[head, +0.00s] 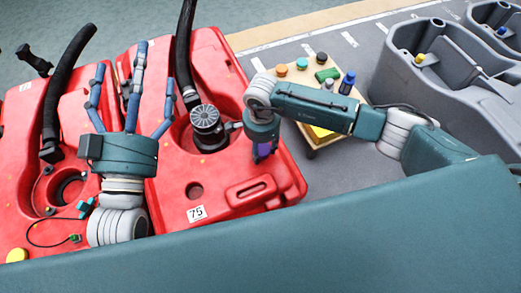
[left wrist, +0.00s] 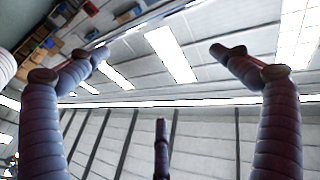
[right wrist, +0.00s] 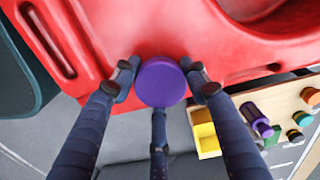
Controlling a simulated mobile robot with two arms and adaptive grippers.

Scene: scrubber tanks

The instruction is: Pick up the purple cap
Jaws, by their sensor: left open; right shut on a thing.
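The purple cap (right wrist: 161,83) is a round disc held between the fingers of my right gripper (right wrist: 161,88) in the right wrist view.
Grey tanks (head: 430,80) stand at the right. A dark round cap (head: 205,118) with a hose sits on the red tank.

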